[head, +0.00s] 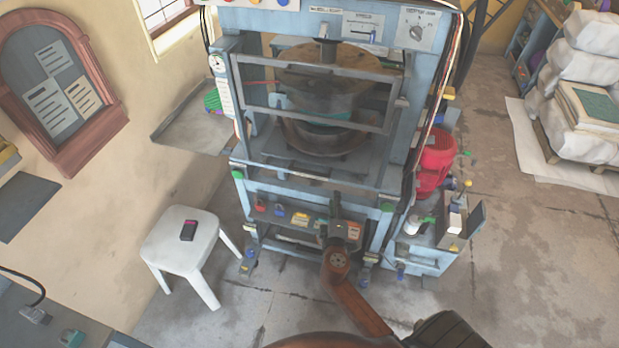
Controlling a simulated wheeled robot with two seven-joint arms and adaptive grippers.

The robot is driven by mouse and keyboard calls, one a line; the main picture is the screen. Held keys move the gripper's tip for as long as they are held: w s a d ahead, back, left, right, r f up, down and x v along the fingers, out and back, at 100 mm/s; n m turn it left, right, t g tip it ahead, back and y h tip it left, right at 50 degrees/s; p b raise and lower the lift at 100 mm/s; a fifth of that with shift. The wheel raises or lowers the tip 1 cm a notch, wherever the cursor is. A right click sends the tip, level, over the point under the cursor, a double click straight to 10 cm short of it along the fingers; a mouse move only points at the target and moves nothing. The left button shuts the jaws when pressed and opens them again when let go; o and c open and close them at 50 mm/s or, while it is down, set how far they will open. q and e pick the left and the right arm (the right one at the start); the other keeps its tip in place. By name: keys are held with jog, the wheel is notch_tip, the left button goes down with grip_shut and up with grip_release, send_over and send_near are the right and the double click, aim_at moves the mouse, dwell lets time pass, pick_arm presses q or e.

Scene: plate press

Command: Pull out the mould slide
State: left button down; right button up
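The blue plate press (385,215) stands upright in the middle of the head view. Inside it are a round brown upper block (325,72) and a round dark mould (322,140) below it. The mould rests on a flat grey bed, which seems to be the mould slide (290,166). My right gripper (336,205) is at the press front, just below the bed's front edge. Its fingers point at the press and look close together. I cannot tell whether they touch or hold anything. My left gripper is not in view.
A grey guard frame (318,65) crosses the upper opening. Buttons and labels line the lower front panel (270,208). A white stool (187,248) with a dark phone-like object stands at left. A red motor (435,160) sits at the right side.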

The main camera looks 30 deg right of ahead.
jog(key=w+a+r+n+t+y, duration=0.1)
jog(key=w+a+n+t+y, duration=0.15)
jog(key=w+a+n, duration=0.35)
jog(key=w+d+m, duration=0.1)
jog(key=w+d, duration=0.3)
jog(key=w, duration=0.3)
jog(key=shift+w+d+r+h, duration=0.2)
jog(key=shift+w+d+h, duration=0.05)
jog(key=shift+w+h, duration=0.1)
jog(key=shift+c, duration=0.7)
jog(key=shift+s, duration=0.1)
grip_shut()
